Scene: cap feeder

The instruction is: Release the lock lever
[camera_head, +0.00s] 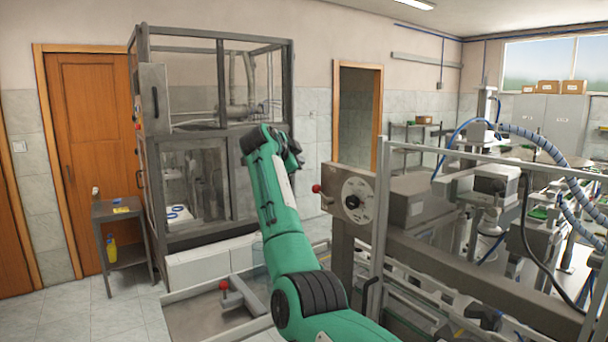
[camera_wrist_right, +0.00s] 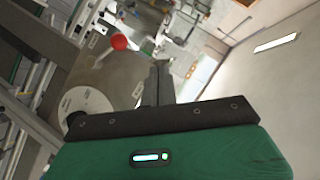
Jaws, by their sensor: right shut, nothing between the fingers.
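A lever with a red ball knob (camera_head: 316,188) sticks out to the left of a round pale dial plate (camera_head: 357,195) on the grey machine at the right. A second red-knobbed lever (camera_head: 224,285) stands lower, on the metal frame near the floor. I cannot tell which is the lock lever. My right gripper (camera_head: 293,152) is raised up and left of the dial plate, apart from both levers. In the right wrist view its dark fingers (camera_wrist_right: 160,75) are shut and empty, and a red knob (camera_wrist_right: 119,42) shows beyond, left of them. My left gripper is not in view.
A tall framed metal cabinet (camera_head: 222,135) stands behind my right arm. A small side table (camera_head: 120,210) is at the left. An upright metal post (camera_head: 381,220) and rails border the machine (camera_head: 420,198). Floor is open at the lower left.

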